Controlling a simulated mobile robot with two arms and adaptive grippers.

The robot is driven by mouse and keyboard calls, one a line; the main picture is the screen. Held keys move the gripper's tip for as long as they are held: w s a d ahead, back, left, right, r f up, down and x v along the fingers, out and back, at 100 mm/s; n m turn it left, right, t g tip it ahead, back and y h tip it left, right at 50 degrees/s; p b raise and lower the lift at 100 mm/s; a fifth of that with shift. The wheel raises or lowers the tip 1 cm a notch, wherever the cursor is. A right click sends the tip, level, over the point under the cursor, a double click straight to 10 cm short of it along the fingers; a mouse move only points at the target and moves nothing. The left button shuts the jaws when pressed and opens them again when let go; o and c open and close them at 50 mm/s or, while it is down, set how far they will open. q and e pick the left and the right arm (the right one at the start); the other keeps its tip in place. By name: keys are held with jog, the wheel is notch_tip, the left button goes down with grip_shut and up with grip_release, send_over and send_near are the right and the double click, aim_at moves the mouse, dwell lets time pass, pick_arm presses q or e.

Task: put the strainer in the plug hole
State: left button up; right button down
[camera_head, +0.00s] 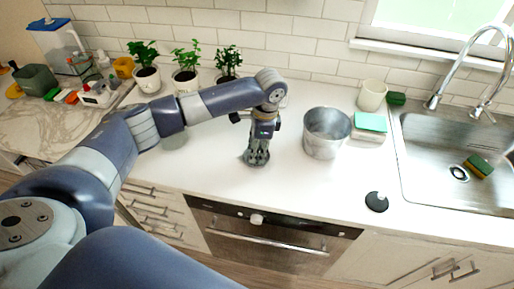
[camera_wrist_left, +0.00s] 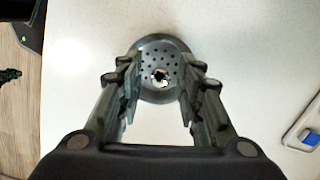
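The strainer (camera_wrist_left: 160,48) is a round grey metal disc with small holes and a central knob, lying on the white counter. It shows in the left wrist view beyond my fingertips and is mostly hidden under the gripper in the head view. My left gripper (camera_head: 257,157) (camera_wrist_left: 160,80) points down over it, fingers apart, one on each side of the central knob. Nothing is visibly clamped between them. The plug hole (camera_head: 459,173) is a dark ring in the floor of the steel sink (camera_head: 425,150) at the right. My right gripper is not in view.
A metal pot (camera_head: 326,133) stands right of my left gripper, beside a sponge stack (camera_head: 369,124) and a cream cup (camera_head: 372,95). A black disc (camera_head: 376,202) lies near the counter's front edge. A green-yellow sponge (camera_head: 479,166) is beside the plug hole. Potted plants (camera_head: 186,80) line the back.

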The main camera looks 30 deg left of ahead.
pick_arm(q)
jog(key=shift+r, duration=0.1)
jog(key=shift+r, duration=0.25)
notch_tip(320, 180, up, 12)
jog(key=d+b, duration=0.1)
jog(key=b, duration=0.2)
jog(key=shift+w+d+f, duration=0.2)
jog(key=shift+w+d, duration=0.05)
jog(key=shift+w, duration=0.05)
jog(key=shift+s+f, duration=0.1)
